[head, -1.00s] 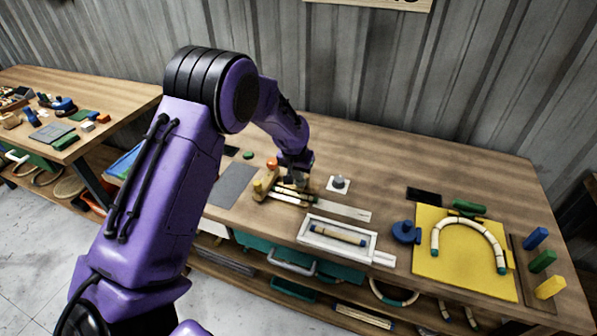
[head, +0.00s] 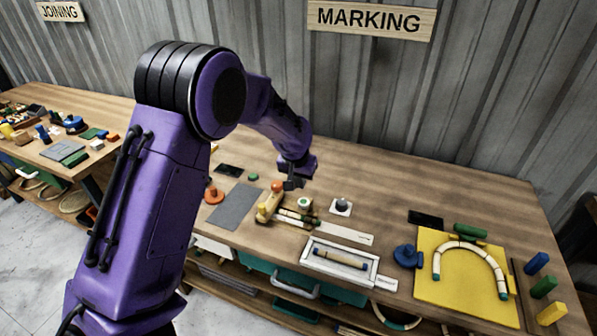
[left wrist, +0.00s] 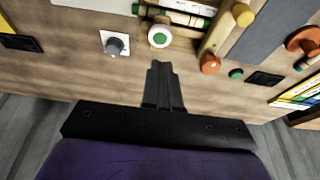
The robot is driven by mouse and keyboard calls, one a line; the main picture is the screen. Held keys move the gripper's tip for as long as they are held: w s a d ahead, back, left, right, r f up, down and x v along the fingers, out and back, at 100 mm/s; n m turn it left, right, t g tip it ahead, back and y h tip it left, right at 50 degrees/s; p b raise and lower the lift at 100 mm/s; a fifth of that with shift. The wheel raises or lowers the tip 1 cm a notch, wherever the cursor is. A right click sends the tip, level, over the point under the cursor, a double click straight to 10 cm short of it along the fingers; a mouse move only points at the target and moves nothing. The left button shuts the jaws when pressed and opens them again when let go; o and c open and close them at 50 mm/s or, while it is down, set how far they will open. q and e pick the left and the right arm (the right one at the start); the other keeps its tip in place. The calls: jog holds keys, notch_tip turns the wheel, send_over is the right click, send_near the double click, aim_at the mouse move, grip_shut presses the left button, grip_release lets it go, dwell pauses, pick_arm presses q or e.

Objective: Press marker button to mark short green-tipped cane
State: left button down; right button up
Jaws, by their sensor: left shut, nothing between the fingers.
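A white tray (head: 311,263) with a cane, a blue disc (head: 407,256) and a yellow board (head: 432,280) with a bent cane lie to the right. A grey mat (head: 233,205) lies left. The back of the bench is mostly clear.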

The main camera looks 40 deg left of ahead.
pick_arm(q)
jog(key=v, duration=0.4)
jog(key=shift+r+b, duration=0.35)
jog(key=shift+b, duration=0.05)
dwell(0.4)
